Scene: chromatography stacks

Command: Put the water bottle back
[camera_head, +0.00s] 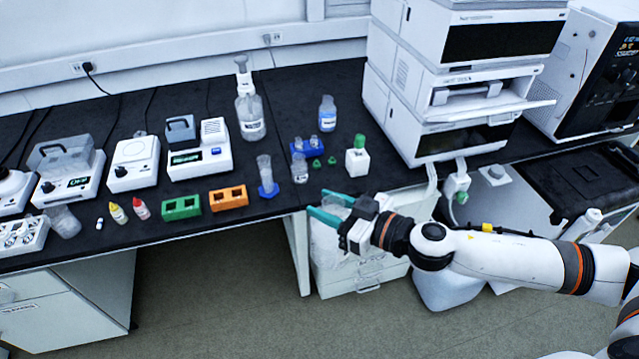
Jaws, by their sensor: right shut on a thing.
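My right gripper (325,205) has teal fingers and reaches in from the right, at the front edge of the black bench. It is shut on a clear, pale thing (336,204), mostly hidden by the fingers; I cannot tell whether this is the water bottle. A clear bottle with a blue-and-white label (327,114) stands upright at the back of the bench, apart from the gripper. A white bottle with a green cap (357,158) stands upright just behind the gripper. My left gripper is not in view.
Green (181,208) and orange (229,198) racks sit near the front edge. The white instrument stack (440,85) rises on the right. Bare bench lies around the blue-labelled bottle.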

